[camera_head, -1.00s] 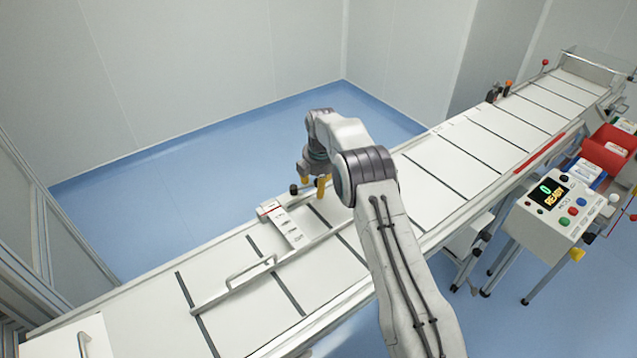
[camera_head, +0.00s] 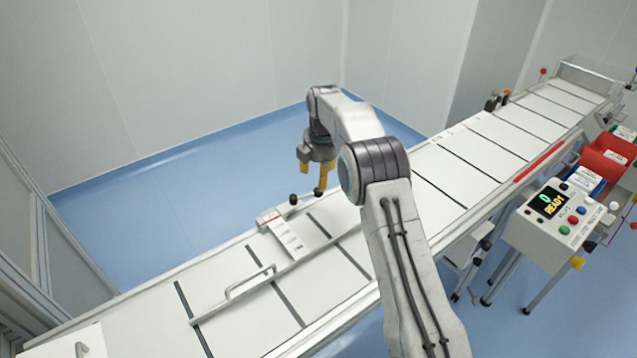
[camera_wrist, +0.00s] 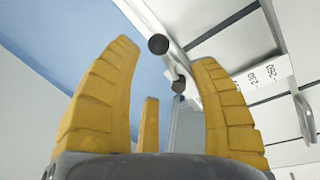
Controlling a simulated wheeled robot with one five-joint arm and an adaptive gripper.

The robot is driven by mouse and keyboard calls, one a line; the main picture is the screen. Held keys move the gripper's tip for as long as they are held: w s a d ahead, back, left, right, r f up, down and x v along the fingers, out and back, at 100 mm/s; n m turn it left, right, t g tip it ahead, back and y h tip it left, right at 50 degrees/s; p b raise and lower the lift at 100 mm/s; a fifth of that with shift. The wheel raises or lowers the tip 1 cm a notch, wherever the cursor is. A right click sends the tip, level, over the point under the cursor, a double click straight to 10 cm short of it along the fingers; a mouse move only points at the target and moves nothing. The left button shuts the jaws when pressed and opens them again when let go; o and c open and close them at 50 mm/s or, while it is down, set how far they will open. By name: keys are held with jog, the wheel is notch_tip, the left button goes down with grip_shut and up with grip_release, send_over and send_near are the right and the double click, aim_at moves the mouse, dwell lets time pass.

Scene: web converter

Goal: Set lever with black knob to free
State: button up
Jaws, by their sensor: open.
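A lever with a round black knob (camera_head: 293,199) stands at the far edge of the conveyor, beside a white labelled plate (camera_head: 288,240). In the wrist view the black knob (camera_wrist: 158,44) shows beyond my fingers, between their tips in the picture. A second dark knob-like part (camera_wrist: 177,86) shows just below it, and one (camera_head: 317,192) shows beside my finger in the head view. My gripper (camera_head: 313,176) is open and empty, above the conveyor's far edge near the lever. Its yellow fingers are spread wide in the wrist view (camera_wrist: 163,60). The lever's set position is too small to tell.
The white conveyor (camera_head: 330,285) runs from lower left to upper right, with a handled bar (camera_head: 250,282) across it. A control box (camera_head: 560,215) reading READY and a red bin (camera_head: 605,160) stand at right. Open blue floor (camera_head: 160,215) lies behind the conveyor.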

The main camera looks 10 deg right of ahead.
jog(key=shift+s+r, duration=0.15)
jog(key=shift+r, duration=0.65)
jog(key=shift+s+r, duration=0.15)
jog(key=shift+r, duration=0.65)
jog(key=shift+c, duration=0.2)
